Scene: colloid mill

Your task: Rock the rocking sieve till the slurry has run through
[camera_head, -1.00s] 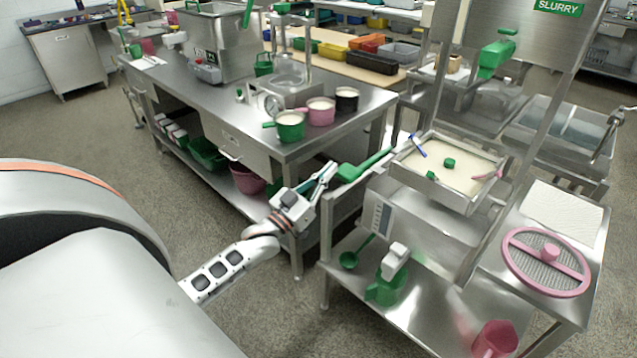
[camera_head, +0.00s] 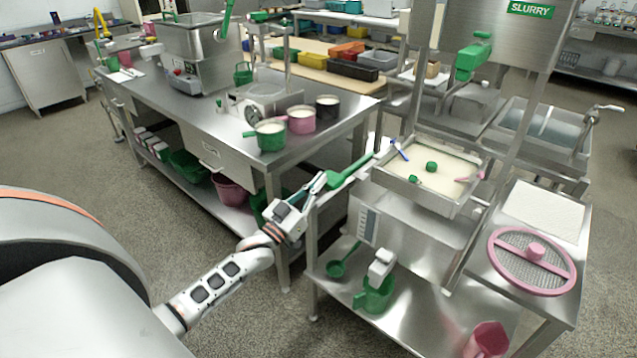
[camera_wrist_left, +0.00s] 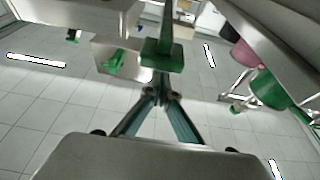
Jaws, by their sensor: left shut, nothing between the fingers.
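The rocking sieve is a square steel tray (camera_head: 390,183) holding pale slurry, with small green pieces and a blue and a pink item in it. Its green handle (camera_head: 350,171) sticks out to the left and ends in a wide green pad. My left gripper (camera_head: 321,178) is shut and empty, its fingertips close to the pad. In the left wrist view the fingertips (camera_wrist_left: 160,93) meet just below the green pad (camera_wrist_left: 162,54); I cannot tell if they touch it. My right gripper is not in view.
A steel bench (camera_head: 230,105) with green, pink and black pots stands left of the sieve. A green jug (camera_head: 374,295) and green ladle (camera_head: 338,268) are on the shelf below. A pink round sieve (camera_head: 533,262) lies on the right-hand top. A slurry hopper (camera_head: 480,22) stands above.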

